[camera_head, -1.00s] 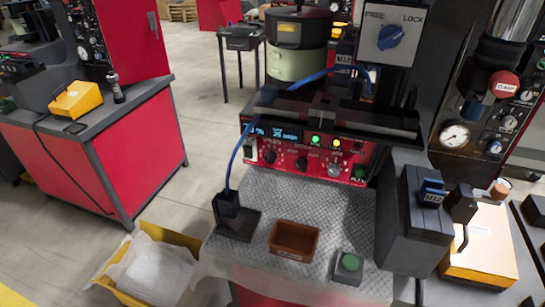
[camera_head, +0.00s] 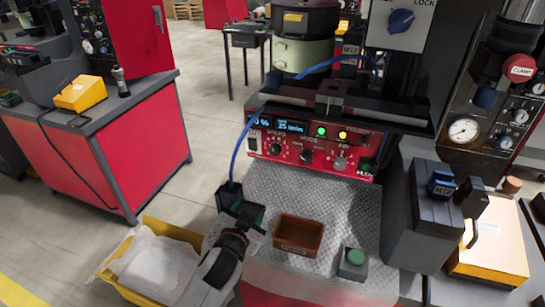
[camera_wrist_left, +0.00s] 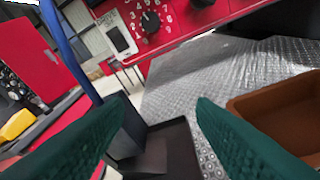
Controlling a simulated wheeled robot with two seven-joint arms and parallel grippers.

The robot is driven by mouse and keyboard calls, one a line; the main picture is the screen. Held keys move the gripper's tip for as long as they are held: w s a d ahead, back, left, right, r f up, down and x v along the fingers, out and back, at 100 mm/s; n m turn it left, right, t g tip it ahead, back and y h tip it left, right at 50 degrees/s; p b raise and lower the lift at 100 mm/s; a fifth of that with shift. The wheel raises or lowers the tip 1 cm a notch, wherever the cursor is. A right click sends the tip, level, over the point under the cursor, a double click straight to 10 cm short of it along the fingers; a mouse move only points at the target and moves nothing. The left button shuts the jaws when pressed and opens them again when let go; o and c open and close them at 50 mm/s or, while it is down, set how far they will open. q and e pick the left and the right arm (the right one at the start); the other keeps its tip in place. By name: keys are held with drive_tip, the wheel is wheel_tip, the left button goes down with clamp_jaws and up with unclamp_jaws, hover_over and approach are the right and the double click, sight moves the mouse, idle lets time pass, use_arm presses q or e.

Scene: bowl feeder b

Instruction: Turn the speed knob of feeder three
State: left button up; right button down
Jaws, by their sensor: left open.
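A red control box (camera_head: 350,168) sits under the bowl feeder (camera_head: 302,52), with a blue display, lit buttons and several knobs. The leftmost black knob (camera_head: 276,149) appears labelled speed. My left gripper (camera_head: 246,210) is low and in front of the panel, near the black stand at the mat's left edge. Its two green fingers (camera_wrist_left: 162,100) are apart with nothing held, short of the knob. My right gripper is out of view.
A brown tray (camera_head: 298,234) and a green push button (camera_head: 354,257) stand on the grey textured mat (camera_head: 290,194). A blue cable (camera_head: 236,155) hangs left of the panel. A yellow bin (camera_head: 113,275) is lower left; a dark block (camera_head: 427,225) stands right.

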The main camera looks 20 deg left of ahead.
sight(274, 152)
use_arm(q)
drive_tip(key=w+d+r+m+t+h, duration=0.1)
drive_tip(key=w+d+r+m+t, duration=0.15)
drive_tip(key=w+r, duration=0.3)
drive_tip(key=shift+n, duration=0.35)
drive_tip(key=w, duration=0.7)
drive_tip(key=w+a+p, duration=0.1)
drive_tip(key=w, duration=0.2)
drive_tip(key=shift+w+a+r, duration=0.1)
drive_tip(key=shift+w, duration=0.15)
drive_tip(key=shift+c, duration=0.5)
drive_tip(key=c, duration=0.9)
